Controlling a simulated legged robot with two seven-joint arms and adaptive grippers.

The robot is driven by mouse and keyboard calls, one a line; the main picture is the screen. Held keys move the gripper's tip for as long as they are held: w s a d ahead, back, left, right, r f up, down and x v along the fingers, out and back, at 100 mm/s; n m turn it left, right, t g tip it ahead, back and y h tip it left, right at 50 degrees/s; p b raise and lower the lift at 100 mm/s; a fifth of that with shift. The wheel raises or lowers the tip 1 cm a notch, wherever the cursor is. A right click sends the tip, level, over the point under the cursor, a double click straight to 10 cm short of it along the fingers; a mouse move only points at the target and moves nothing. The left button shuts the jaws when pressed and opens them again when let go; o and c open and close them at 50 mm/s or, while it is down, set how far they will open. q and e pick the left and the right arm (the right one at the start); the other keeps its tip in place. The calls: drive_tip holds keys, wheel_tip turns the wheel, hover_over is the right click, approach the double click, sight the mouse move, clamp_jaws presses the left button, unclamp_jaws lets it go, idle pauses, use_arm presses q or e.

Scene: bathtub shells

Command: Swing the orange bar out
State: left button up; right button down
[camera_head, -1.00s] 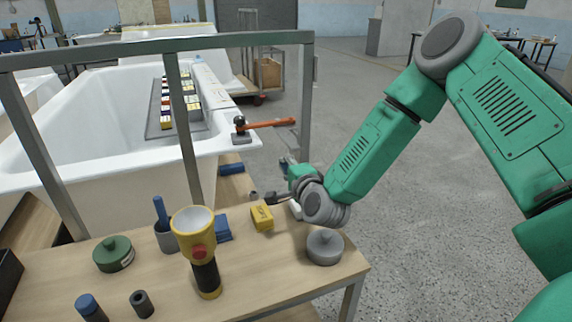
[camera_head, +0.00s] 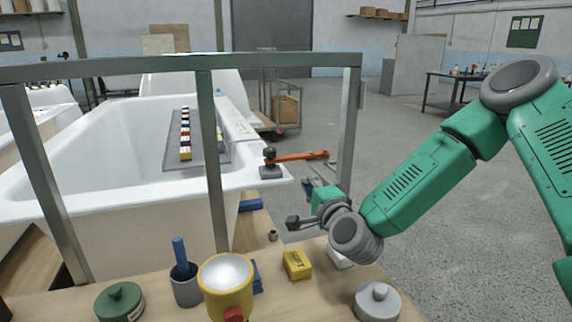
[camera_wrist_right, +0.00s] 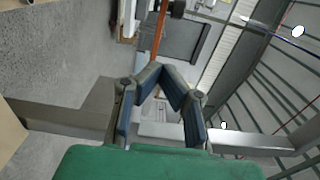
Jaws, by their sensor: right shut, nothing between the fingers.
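The orange bar (camera_head: 300,156) lies roughly level on a dark pivot mount (camera_head: 270,165) at the near right corner of the white bathtub shell (camera_head: 110,195). Its free end points right, close to the frame's upright post. My right gripper (camera_head: 308,186) is below the bar, beyond the bench edge. In the right wrist view the fingers (camera_wrist_right: 161,72) of this gripper are closed to a point with nothing between them. The bar (camera_wrist_right: 158,36) runs just ahead of them there; a small gap or touch cannot be told. My left gripper is out of view.
A grey metal frame (camera_head: 180,66) stands between me and the tub. The wooden bench (camera_head: 275,295) holds a yellow lamp (camera_head: 226,285), a yellow box (camera_head: 297,264), a green lidded pot (camera_head: 119,302) and a grey one (camera_head: 377,301). Open floor (camera_head: 460,220) lies right.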

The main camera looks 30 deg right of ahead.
sight(285, 160)
drive_tip(key=b+x, duration=0.3)
drive_tip(key=x, duration=1)
drive_tip(key=shift+w+d+f, duration=0.1)
drive_tip(key=shift+d+f, duration=0.1)
drive_tip(key=shift+w+d, duration=0.2)
drive_tip(key=shift+w, duration=0.2)
drive_tip(key=shift+a+b, duration=0.1)
drive_tip(key=shift+b, duration=0.2)
drive_tip(key=shift+w, duration=0.55)
